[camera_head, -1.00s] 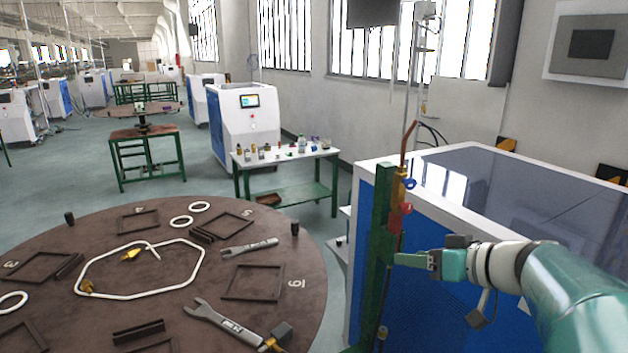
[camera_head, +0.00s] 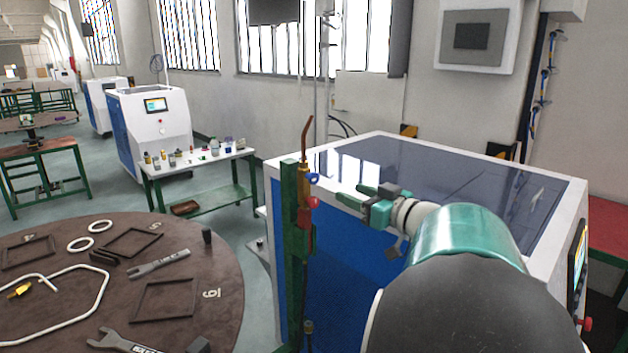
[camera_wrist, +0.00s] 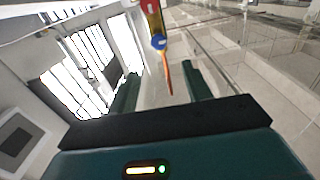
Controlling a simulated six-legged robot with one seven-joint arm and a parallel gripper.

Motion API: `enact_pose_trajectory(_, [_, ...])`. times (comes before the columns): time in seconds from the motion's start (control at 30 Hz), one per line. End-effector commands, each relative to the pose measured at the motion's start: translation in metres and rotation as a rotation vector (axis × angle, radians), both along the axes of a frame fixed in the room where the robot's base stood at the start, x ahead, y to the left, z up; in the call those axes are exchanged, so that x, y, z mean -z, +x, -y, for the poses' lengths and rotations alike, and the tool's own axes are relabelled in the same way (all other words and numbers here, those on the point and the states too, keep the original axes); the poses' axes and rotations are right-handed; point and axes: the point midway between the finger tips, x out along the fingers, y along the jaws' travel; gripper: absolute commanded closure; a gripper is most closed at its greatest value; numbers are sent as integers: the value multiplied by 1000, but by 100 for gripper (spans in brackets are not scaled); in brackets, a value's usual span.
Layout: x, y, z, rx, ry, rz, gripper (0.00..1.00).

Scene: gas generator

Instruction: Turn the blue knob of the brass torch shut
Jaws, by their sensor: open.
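The brass torch (camera_head: 303,178) stands upright on a green post (camera_head: 291,250), its copper tip pointing up. Its blue knob (camera_head: 314,179) sticks out to the right, above a red knob (camera_head: 314,202). My gripper (camera_head: 350,194) is open and empty, to the right of the torch and apart from it, near the blue knob's height. In the wrist view, the blue knob (camera_wrist: 158,42) shows at the top centre, beyond the two green fingers (camera_wrist: 163,88). The torch tip there hangs toward the gap between the fingers.
A blue and white cabinet with a dark glossy top (camera_head: 430,180) stands behind and below my arm. A round brown table (camera_head: 215,285) with wrenches and frames is at the left. A small green-legged table (camera_head: 205,165) with bottles stands behind.

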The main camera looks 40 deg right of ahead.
Motion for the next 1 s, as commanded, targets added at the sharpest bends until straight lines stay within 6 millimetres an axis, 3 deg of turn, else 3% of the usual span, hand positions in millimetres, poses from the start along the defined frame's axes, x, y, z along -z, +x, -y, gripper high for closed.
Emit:
enact_pose_trajectory(0.5, [1,100,-2,-4,2,-1,51])
enact_pose_trajectory(0.7, [0,117,-3,-5,3,-1,51])
enact_pose_trajectory(0.97, [0,117,-3,-4,2,-1,51])
enact_pose_trajectory(1.0, [0,117,-3,-4,2,-1,59])
